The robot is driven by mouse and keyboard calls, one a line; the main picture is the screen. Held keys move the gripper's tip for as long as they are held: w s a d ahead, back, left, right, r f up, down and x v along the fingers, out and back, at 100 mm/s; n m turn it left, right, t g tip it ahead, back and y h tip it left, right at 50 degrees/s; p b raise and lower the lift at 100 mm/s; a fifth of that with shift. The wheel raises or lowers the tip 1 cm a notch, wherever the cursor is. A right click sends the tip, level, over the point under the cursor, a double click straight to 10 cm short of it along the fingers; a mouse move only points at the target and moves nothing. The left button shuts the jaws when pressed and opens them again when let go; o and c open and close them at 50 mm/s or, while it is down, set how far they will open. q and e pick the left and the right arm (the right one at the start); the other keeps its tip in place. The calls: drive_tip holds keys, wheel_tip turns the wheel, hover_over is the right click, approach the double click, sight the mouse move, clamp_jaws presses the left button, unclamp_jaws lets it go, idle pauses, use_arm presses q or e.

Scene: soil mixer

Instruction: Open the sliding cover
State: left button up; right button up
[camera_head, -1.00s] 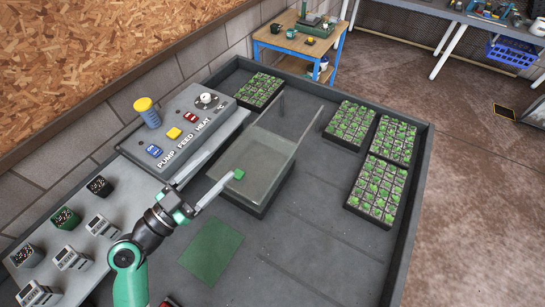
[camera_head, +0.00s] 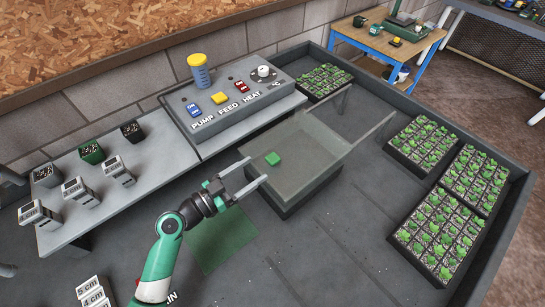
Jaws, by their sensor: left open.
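The sliding cover (camera_head: 312,140) is a clear greenish panel lying over a dark box (camera_head: 303,196) in the middle of the bench, with rails extending toward the upper right. A small green knob (camera_head: 273,159) sits on the cover near its left side. My left gripper (camera_head: 252,178) is open, its fingers apart and pointing right toward the knob, a little below and left of it. Nothing shows between the fingers. What is inside the box is hard to make out. My right gripper is not in view.
A control panel (camera_head: 225,116) with PUMP, FEED and HEAT controls stands behind left. Seedling trays (camera_head: 424,142) stand at the right, another (camera_head: 324,82) at the back. Small pots and meters (camera_head: 118,168) line the left shelf (camera_head: 150,171). A green mat (camera_head: 222,240) lies below the gripper.

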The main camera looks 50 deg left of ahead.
sight(273, 157)
use_arm(q)
drive_tip(key=w, duration=0.7)
drive_tip(key=shift+w+d, duration=0.35)
drive_tip(key=shift+w, duration=0.05)
clamp_jaws()
idle(0.8)
